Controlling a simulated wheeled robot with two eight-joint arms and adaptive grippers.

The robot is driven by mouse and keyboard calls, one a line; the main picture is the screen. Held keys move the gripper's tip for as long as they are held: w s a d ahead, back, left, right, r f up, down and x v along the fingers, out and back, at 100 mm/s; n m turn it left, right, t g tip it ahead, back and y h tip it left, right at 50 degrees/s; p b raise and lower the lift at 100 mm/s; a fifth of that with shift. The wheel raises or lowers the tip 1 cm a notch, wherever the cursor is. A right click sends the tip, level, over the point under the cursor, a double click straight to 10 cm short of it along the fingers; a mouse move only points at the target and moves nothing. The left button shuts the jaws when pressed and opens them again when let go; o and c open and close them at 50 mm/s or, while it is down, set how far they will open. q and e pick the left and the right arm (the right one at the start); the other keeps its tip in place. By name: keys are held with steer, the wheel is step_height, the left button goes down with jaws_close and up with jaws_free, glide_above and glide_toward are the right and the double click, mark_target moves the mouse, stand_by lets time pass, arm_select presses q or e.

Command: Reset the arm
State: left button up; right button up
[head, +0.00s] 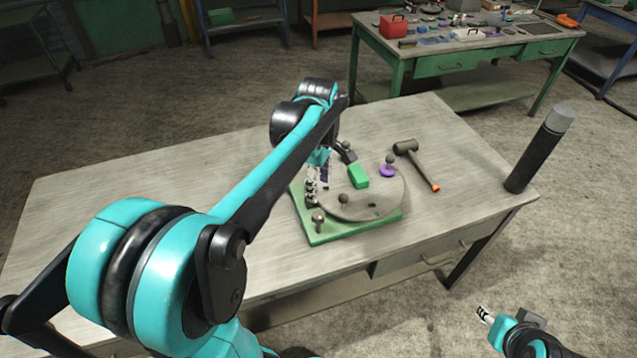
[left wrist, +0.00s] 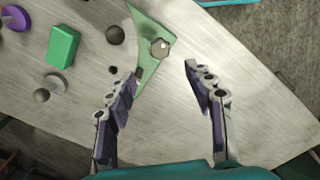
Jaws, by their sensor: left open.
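My left arm reaches in from the left over the workbench (head: 140,165). My left gripper (head: 318,188) is at the left side of a round grey disc (head: 385,205) on a green base (head: 338,233). In the left wrist view its two fingers (left wrist: 160,78) are spread apart with nothing between them, and the base's green corner (left wrist: 152,30) with a grey knob (left wrist: 160,48) lies beyond the tips. My right gripper (head: 484,315) is at the lower right, off the bench; its jaws are too small to judge.
On the disc are a green block (head: 358,176), a purple ring piece (head: 387,171) and dark round knobs. A mallet (head: 418,165) lies right of it. A black cylinder with a grey top (head: 540,150) stands at the bench's right edge. The bench's back left is clear.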

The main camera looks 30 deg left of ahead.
stand_by(0.4)
arm_select(q)
steer(key=s+d+f+m+t+b, duration=0.1)
steer(key=s+d+f+m+t, duration=0.1)
steer(key=s+d+m, duration=0.3)
steer(key=s+d+f+m+t+b, duration=0.2)
steer(key=s+d+m+t, duration=0.3)
steer(key=m, duration=0.9)
steer(key=shift+s+d+f, duration=0.3)
steer(key=shift+f, duration=0.45)
